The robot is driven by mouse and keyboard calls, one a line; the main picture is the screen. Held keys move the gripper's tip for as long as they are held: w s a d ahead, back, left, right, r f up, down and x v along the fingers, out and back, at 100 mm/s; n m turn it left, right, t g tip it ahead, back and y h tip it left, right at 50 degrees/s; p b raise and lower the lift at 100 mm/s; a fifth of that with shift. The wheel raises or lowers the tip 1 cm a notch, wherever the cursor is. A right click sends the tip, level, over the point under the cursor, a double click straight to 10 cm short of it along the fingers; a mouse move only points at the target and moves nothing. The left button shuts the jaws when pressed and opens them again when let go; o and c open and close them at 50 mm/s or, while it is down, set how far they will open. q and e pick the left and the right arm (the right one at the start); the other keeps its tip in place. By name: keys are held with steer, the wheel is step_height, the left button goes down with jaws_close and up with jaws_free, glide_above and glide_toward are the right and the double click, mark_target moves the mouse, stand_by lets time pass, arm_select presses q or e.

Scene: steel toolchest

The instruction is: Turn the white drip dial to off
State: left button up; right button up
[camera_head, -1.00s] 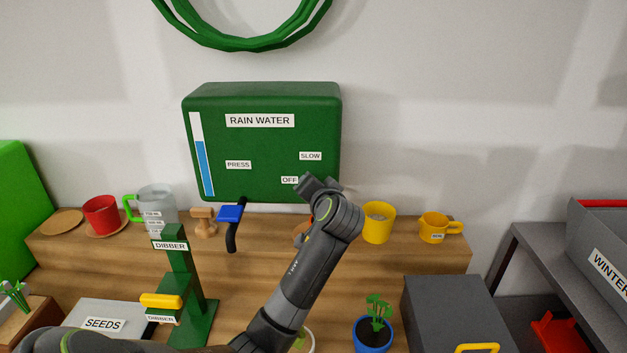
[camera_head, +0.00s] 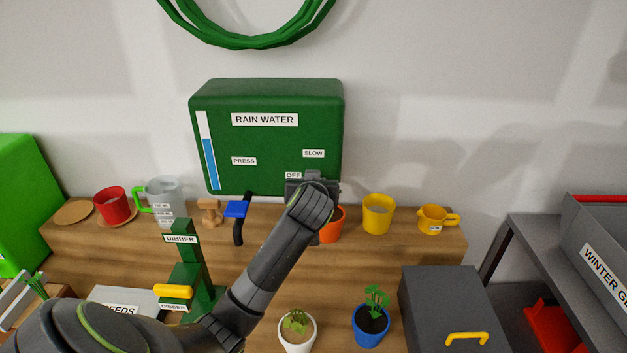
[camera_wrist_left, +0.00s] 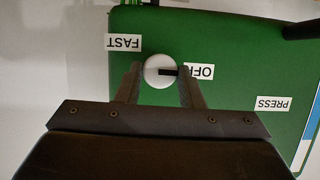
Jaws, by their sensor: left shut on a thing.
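The white drip dial (camera_wrist_left: 154,66) is a round knob on the front of the green rain water tank (camera_head: 265,140). In the left wrist view its black pointer mark points right, toward the OFF label (camera_wrist_left: 203,72), partly covered by a finger. The FAST label (camera_wrist_left: 124,42) lies on the dial's other side. My left gripper (camera_wrist_left: 160,76) has one finger on each side of the dial and is shut on it. In the head view the left gripper (camera_head: 313,184) is just below the OFF label (camera_head: 293,175) and hides the dial. My right gripper is not in view.
Below the tank, an orange pot (camera_head: 332,226) and a yellow cup (camera_head: 377,214) stand on the wooden shelf near my arm. A blue-handled tap (camera_head: 236,209) is to the left. The green dibber stand (camera_head: 190,262) is beside my forearm.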

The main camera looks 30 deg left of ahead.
arm_select(q)
steer(key=shift+f, duration=0.1)
stand_by(0.4)
steer(key=o, duration=0.9)
steer(key=shift+o, duration=0.2)
steer(key=b+v, duration=0.3)
steer(key=v, duration=1.4)
steer(key=shift+s+r, duration=0.2)
steer(key=shift+r, duration=0.05)
steer(key=shift+f, duration=0.1)
